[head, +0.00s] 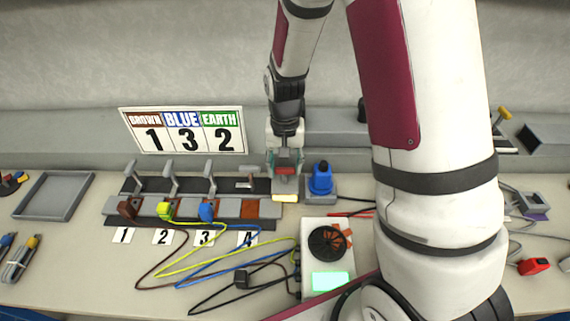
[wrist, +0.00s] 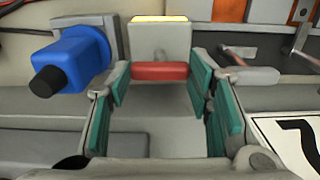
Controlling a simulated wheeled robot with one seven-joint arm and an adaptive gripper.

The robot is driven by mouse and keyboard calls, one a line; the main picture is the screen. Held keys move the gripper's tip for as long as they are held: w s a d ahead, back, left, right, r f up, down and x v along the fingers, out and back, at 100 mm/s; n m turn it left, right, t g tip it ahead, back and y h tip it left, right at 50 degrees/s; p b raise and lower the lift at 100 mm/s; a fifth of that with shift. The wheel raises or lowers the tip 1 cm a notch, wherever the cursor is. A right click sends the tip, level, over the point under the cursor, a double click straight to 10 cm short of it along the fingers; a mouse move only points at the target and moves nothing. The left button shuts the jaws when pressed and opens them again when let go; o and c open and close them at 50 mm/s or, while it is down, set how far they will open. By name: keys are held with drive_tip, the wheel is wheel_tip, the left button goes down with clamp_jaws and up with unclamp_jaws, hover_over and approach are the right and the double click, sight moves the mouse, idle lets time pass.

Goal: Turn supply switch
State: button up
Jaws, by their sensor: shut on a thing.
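The supply switch (wrist: 162,44) is a pale block with a lit yellow strip and a red bar handle (wrist: 160,71) on its side. In the head view the yellow strip (head: 285,197) shows below the handle, at the right end of the terminal row. My gripper (wrist: 159,82) has its teal-padded fingers on either side of the red bar, shut on it at its two ends. In the head view my gripper (head: 285,160) points down over the switch and covers part of it.
A blue connector (head: 320,180) stands close to the right of the switch. Terminals with levers (head: 171,176) and brown, yellow-green and blue wires lie left. A sign (head: 183,130) stands behind them. A white box (head: 328,258) with a green lit screen is in front.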

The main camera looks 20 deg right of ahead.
sight(285, 169)
drive_tip(key=o, duration=1.1)
drive_tip(key=shift+o, duration=0.2)
wheel_tip(285, 169, up, 12)
drive_tip(key=shift+r, duration=0.1)
drive_tip(key=s+r+n+t, duration=0.2)
drive_tip(key=s+r, duration=0.5)
drive_tip(key=s, duration=0.3)
drive_tip(key=s+r+n+t, duration=0.2)
drive_tip(key=s+r, duration=0.5)
drive_tip(key=s, duration=0.3)
drive_tip(key=shift+s+r+n+t, duration=0.3)
drive_tip(key=shift+s+t, duration=0.05)
drive_tip(key=shift+t, duration=0.05)
